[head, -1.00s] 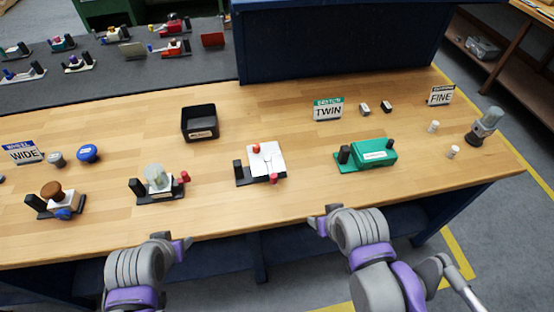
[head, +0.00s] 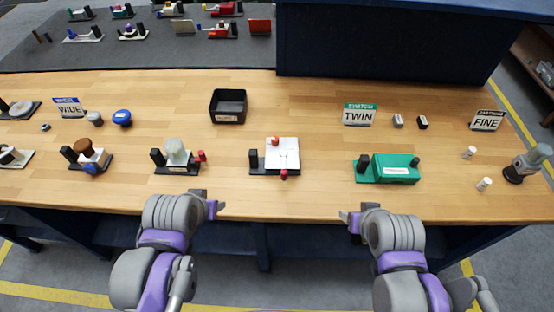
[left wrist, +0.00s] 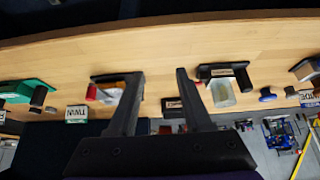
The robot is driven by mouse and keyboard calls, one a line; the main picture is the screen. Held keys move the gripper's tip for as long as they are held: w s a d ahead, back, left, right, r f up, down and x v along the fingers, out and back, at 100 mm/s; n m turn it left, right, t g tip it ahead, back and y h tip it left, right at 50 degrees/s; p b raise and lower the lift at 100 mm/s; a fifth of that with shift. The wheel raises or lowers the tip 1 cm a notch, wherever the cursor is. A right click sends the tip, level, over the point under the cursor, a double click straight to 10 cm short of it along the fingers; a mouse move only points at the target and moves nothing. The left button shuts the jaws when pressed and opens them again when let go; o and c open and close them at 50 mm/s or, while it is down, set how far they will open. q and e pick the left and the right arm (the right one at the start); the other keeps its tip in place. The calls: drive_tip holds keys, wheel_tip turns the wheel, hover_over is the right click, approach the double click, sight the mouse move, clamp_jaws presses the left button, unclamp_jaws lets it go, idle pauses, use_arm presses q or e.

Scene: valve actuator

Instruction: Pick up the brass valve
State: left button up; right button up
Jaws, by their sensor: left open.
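No part is clearly marked as the brass valve. A brown round knob on a white block with a blue part (head: 90,155) stands on a black base at the left of the bench, and I cannot tell whether it is brass. My left gripper (head: 213,204) is at the bench's front edge, right of and nearer than that block. In the left wrist view the left gripper (left wrist: 158,98) is open, with nothing held between its fingers. My right gripper (head: 350,218) is at the front edge further right; its finger opening is not clear.
The wooden bench (head: 320,205) carries a clear-domed fixture (head: 176,152), a white plate fixture (head: 283,153), a green block (head: 388,168), a black tray (head: 229,106), a blue knob (head: 122,118) and a grey fitting (head: 528,163). A blue panel (head: 390,45) rises behind. The front strip is mostly clear.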

use_arm(q)
drive_tip(key=w+d+r+g, duration=0.2)
drive_tip(key=w+r, duration=0.1)
drive_tip(key=w, duration=0.3)
drive_tip(key=w+d+r+g, duration=0.1)
drive_tip(key=w+r, duration=0.2)
drive_tip(key=w, duration=0.3)
drive_tip(key=g, duration=0.3)
hover_over(253, 151)
wheel_tip(253, 151, down, 2)
drive_tip(key=f, duration=0.7)
drive_tip(key=shift+w+a, duration=0.2)
wheel_tip(253, 151, down, 5)
drive_tip(key=shift+s+d+f, duration=0.1)
drive_tip(key=shift+d+f, duration=0.05)
clamp_jaws()
